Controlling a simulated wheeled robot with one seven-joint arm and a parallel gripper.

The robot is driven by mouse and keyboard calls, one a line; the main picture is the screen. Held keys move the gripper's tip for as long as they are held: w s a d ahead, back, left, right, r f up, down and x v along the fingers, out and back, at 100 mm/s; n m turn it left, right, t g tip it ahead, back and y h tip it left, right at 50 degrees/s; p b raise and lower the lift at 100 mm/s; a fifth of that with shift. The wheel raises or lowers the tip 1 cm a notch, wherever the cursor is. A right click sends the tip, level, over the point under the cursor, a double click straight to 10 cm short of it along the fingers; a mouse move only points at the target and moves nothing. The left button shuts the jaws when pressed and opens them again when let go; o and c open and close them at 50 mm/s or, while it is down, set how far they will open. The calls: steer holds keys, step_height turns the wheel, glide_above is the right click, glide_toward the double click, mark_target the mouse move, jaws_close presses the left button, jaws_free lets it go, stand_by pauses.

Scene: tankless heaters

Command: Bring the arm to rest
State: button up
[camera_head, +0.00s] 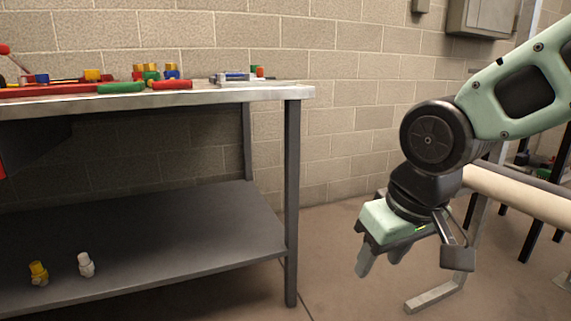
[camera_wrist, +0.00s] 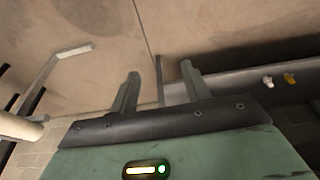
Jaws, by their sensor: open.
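My gripper (camera_head: 380,264) hangs at the right of the head view, pointing down over open floor, to the right of the workbench (camera_head: 303,92). In the wrist view, the two fingers of my gripper (camera_wrist: 160,88) stand apart with nothing between them. The arm comes in from the upper right and bends down at the wrist.
The bench's lower shelf (camera_head: 190,225) holds a yellow fitting (camera_head: 38,272) and a white fitting (camera_head: 86,264). Several tools and fittings lie on top. A pale padded bar (camera_head: 525,200) and metal legs stand close behind my wrist. Floor left of my gripper is clear.

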steer(key=s+f+n+g+p, duration=0.2)
steer(key=s+f+n+g, duration=0.1)
steer(key=s, duration=1.1)
step_height(320, 180, up, 37)
steer(key=p, duration=3.8)
steer(key=shift+s+h, duration=0.25)
steer(key=shift+h, duration=0.15)
